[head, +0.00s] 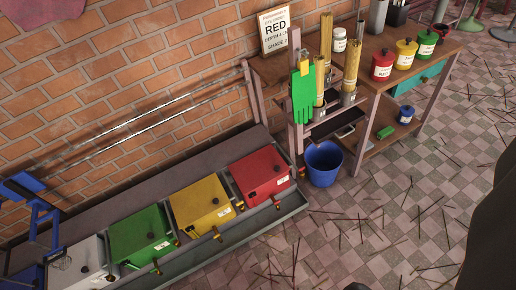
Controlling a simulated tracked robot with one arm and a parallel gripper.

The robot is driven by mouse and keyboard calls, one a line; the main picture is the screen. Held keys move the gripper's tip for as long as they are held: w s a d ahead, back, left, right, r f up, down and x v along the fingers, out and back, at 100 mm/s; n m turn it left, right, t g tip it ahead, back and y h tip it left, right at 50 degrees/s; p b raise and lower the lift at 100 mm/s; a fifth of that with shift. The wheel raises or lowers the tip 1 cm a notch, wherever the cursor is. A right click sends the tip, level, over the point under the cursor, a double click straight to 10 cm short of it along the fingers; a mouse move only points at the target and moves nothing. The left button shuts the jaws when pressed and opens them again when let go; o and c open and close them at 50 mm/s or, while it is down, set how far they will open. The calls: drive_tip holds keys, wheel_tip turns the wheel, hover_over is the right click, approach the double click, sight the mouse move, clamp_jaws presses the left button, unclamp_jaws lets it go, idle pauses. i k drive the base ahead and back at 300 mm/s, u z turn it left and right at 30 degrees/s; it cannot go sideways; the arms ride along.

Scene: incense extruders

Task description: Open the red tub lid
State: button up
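The red tub (275,185) is the rightmost in a row of square tubs along the brick wall in the head view. My gripper cannot be made out in this view, and nothing is seen touching the lid.
Yellow (200,203), green (141,238) and whitish (78,265) tubs stand left of the red one. A blue bucket (323,164) and a wooden table (372,88) with jars are to the right. Thin sticks litter the tiled floor (330,235). A large dark shape (492,225) blocks the right edge.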

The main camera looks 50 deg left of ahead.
sight(250, 173)
drive_tip(key=u, duration=0.5)
drive_tip(key=i, duration=1.15)
drive_tip(key=u, duration=1.2)
drive_tip(key=i, duration=0.65)
drive_tip(key=u, duration=0.25)
drive_tip(key=k, duration=0.9)
drive_tip(key=u, duration=0.15)
drive_tip(key=i, duration=0.9)
drive_tip(key=z, duration=0.05)
